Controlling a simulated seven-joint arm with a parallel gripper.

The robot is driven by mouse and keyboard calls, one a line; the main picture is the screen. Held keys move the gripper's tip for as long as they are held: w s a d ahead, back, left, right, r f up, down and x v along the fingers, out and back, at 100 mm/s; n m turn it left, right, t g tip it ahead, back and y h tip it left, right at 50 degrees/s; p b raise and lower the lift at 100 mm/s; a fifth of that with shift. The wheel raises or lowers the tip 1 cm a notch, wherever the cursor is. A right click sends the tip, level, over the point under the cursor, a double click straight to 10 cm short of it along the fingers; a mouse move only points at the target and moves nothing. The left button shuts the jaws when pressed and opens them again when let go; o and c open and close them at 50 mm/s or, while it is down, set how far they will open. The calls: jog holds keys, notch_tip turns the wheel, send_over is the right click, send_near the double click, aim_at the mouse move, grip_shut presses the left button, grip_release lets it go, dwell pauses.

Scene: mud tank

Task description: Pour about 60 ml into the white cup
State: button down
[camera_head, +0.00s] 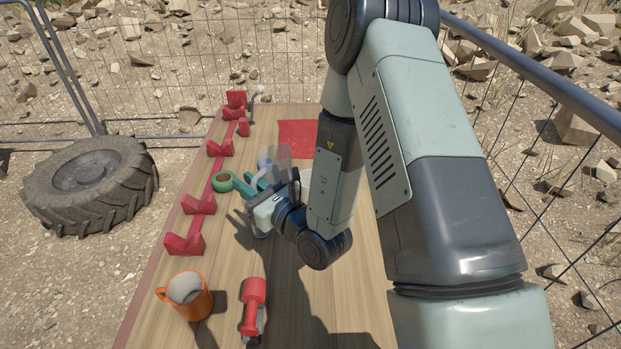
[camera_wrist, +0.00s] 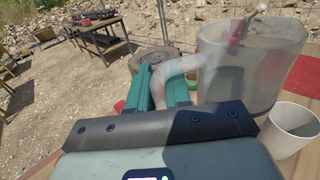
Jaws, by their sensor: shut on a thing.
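My gripper (camera_head: 260,186) is shut on the handle of a clear jug (camera_head: 276,158). In the wrist view the handle runs between my teal fingers (camera_wrist: 170,88), and the jug (camera_wrist: 250,65) looks close to upright. How much is in the jug I cannot tell. The white cup (camera_wrist: 292,128) stands just right of the jug in the wrist view, apparently empty inside where its wall shows. In the head view the cup (camera_head: 306,178) is mostly hidden behind my arm.
A green round container (camera_head: 222,181) sits left of my gripper. A red mat (camera_head: 298,133) lies farther back.

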aim_at(277, 153)
jog(key=shift+w+d+m, duration=0.1)
jog(key=shift+w+m, duration=0.05)
jog(key=shift+m, duration=0.15)
jog(key=w+m, duration=0.1)
jog(key=w+d+r+m, duration=0.1)
jog(key=m, duration=0.1)
jog(key=w+d+r+m+g, duration=0.1)
jog(key=shift+w+d+r+m, duration=0.1)
jog(key=shift+w+r+m, duration=0.15)
jog(key=shift+m, duration=0.15)
jog(key=shift+w+d+m+g, duration=0.4)
jog(key=shift+w+d+m, duration=0.15)
jog(key=shift+w+m, duration=0.3)
jog(key=shift+w+d+m+g, duration=0.35)
jog(key=shift+w+m, duration=0.4)
jog(key=shift+m, duration=0.5)
jog(key=shift+d, duration=0.1)
jog(key=shift+w+d+m+g, duration=0.3)
jog(key=shift+w+m, duration=0.25)
jog(key=shift+m, duration=0.35)
jog(key=shift+w+d+f, duration=0.1)
jog(key=shift+f, duration=0.05)
